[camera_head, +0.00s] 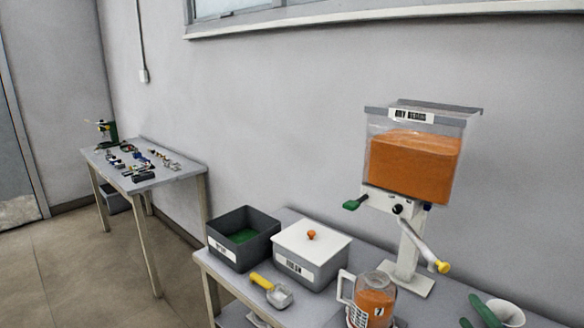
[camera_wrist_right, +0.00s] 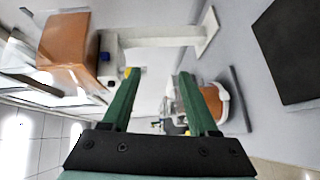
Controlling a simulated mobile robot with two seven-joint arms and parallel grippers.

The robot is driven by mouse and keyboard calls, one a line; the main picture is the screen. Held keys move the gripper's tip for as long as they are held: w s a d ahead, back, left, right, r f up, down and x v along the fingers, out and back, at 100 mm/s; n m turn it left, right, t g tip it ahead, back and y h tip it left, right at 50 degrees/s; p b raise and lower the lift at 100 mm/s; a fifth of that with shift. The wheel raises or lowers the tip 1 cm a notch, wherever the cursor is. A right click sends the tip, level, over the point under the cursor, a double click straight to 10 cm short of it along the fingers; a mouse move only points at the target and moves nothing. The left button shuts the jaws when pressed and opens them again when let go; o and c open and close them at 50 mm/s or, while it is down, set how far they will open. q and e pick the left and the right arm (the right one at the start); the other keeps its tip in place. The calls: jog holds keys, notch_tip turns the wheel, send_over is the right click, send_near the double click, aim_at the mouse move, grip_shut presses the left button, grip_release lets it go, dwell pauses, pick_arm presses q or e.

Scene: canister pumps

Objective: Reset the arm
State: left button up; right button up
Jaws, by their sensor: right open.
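My right gripper (camera_head: 469,309) shows at the lower right edge of the head view, right of the dispenser's base. Its two green fingers also show in the right wrist view (camera_wrist_right: 158,75), open and apart, with nothing held between them. The dispenser (camera_head: 414,160) stands on the near table, with a clear hopper of orange material, a green-ended handle and a yellow-ended lever. It appears sideways in the wrist view (camera_wrist_right: 68,48). A clear jug (camera_head: 375,302) with orange contents stands in front of the dispenser. My left gripper is not in view.
On the near table are a dark open bin (camera_head: 225,250), a white-lidded grey box (camera_head: 312,268) with an orange knob, and a yellow-handled scoop (camera_head: 276,293). A white round object (camera_head: 508,312) is beside my right gripper. A far table (camera_head: 190,174) holds small parts.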

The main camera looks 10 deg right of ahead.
jog(key=s+a+f+m+g, duration=0.2)
jog(key=s+f, duration=0.1)
jog(key=f, duration=0.1)
jog(key=s+a+f+m+g, duration=0.2)
jog(key=s+a+f+m, duration=0.1)
jog(key=s+a+f+m+g, duration=0.2)
jog(key=s+f+m, duration=0.1)
jog(key=f, duration=0.1)
jog(key=shift+s+a+f, duration=0.1)
jog(key=shift+a+f, duration=0.25)
jog(key=s+a+f+m+g+y, duration=0.45)
jog(key=s+a+g, duration=0.25)
jog(key=s+a, duration=0.6)
jog(key=w+a+f+t+p, duration=0.1)
jog(key=w+a+f+t, duration=0.1)
jog(key=f+t, duration=0.1)
jog(key=w+a+f+t+y, duration=0.1)
jog(key=w+f+t, duration=0.1)
jog(key=f, duration=0.4)
jog(key=shift+a+f+t+p, duration=0.25)
jog(key=shift+a+t+p, duration=0.1)
jog(key=shift+t, duration=0.15)
jog(key=shift+w, duration=0.15)
dwell(0.5)
